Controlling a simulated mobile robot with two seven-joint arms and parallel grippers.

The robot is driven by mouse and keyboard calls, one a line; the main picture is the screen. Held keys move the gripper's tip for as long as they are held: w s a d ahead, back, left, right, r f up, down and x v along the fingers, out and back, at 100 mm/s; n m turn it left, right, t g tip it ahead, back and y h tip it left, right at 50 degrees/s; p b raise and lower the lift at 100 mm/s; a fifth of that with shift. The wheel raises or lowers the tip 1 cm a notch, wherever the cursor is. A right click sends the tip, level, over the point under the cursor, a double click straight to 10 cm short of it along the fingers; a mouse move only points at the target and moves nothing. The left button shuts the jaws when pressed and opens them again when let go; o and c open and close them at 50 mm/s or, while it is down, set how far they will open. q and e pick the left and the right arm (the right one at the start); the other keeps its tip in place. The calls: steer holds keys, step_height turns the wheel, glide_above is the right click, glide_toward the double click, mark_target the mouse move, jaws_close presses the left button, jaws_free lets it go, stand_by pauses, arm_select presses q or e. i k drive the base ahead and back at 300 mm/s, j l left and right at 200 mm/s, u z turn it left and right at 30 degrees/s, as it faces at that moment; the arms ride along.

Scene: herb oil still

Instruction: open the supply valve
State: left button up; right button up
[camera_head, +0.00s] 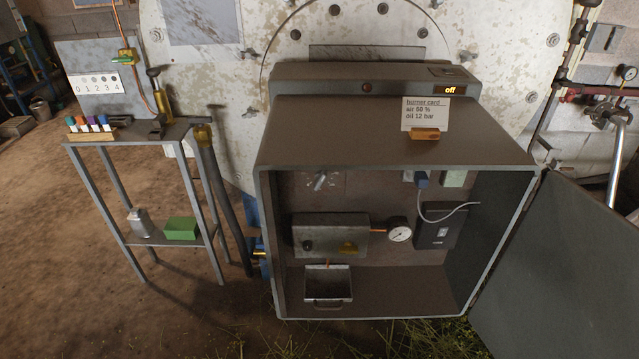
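No part is labelled as the supply valve, so I cannot tell which valve it is. A blue fitting with a yellow piece (260,254) sits low at the left outer side of the open grey cabinet (365,135). A brass valve-like part (126,57) is on the thin copper line at the upper left. A red-handled valve (584,94) is on the pipework at the right edge, beside a bright curved pipe (615,165). Whether each is open or shut cannot be told. Neither gripper is in view.
The cabinet door (560,265) swings out to the right. Inside are a metal box (330,235), a gauge (400,234) and a drawer-like tray (328,284). A narrow rack (85,185) stands left. A card (425,113) stands on top; the display (450,90) reads "off".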

mark_target(201, 121)
steer(key=z, duration=0.5)
steer(key=i+j+z, duration=0.1)
steer(key=j+z, duration=0.85)
steer(key=j, duration=0.6)
steer(key=j+z, duration=0.2)
steer(key=j, duration=1.4)
steer(key=k, duration=0.05)
